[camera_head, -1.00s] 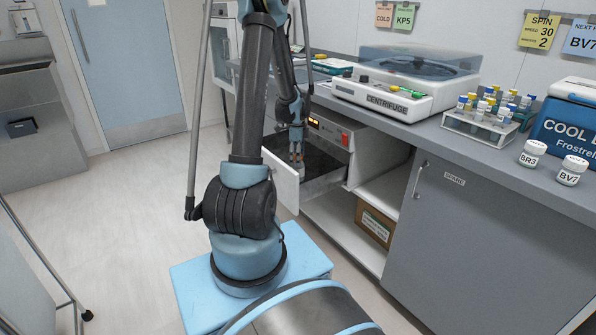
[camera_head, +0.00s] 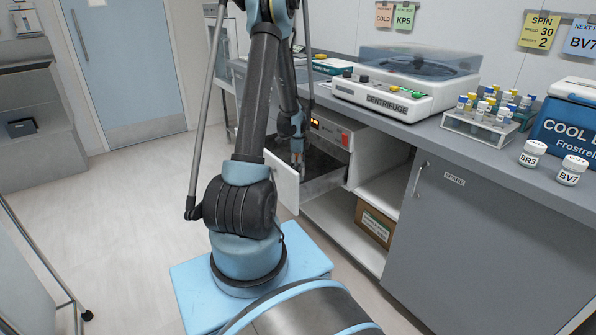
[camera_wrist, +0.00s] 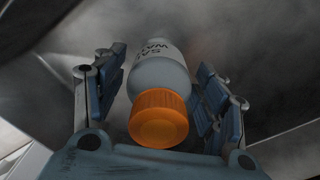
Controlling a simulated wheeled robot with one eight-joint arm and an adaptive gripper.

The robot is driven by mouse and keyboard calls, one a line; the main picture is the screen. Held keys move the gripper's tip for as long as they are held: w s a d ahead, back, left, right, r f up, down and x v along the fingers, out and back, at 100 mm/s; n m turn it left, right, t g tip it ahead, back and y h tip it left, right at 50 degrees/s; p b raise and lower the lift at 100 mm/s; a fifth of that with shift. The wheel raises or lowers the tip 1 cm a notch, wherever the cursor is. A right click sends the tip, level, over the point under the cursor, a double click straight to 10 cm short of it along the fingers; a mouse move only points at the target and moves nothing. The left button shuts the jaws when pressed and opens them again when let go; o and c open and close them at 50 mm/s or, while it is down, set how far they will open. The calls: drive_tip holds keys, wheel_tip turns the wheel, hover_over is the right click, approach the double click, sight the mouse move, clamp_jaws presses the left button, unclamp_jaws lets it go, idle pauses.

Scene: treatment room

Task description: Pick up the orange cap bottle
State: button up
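The orange cap bottle (camera_wrist: 158,90) shows in the wrist view as a grey-white bottle with black lettering and a ribbed orange cap toward the camera. My gripper (camera_wrist: 162,65) has its blue-padded fingers on both sides of the bottle. Narrow gaps seem to show between the pads and the bottle, so it looks open around it. In the head view my gripper (camera_head: 297,160) reaches down into the open drawer (camera_head: 325,182) under the counter. The bottle is hidden in that view.
The drawer's white front panel (camera_head: 282,181) and side walls stand close around my gripper. Above is the grey counter (camera_head: 465,150) with a centrifuge (camera_head: 405,88), a tube rack (camera_head: 478,132) and white jars (camera_head: 532,153). A cardboard box (camera_head: 375,222) sits on the shelf below.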

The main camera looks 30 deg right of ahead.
drive_tip(key=c, duration=0.8)
drive_tip(key=shift+r, duration=0.1)
